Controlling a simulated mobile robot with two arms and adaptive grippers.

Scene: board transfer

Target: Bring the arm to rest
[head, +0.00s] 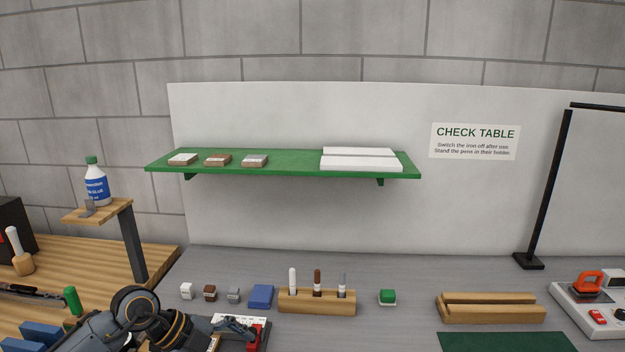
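My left arm comes in at the bottom left. Its gripper (246,330) is low over the near left part of the grey table (400,277), beside a white and red item (227,319) that it partly covers. The gripper is small and partly cut by the overlap, so I cannot tell whether its fingers are open or shut. No held object can be made out. My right gripper is not in view.
A green shelf (290,167) hangs above.

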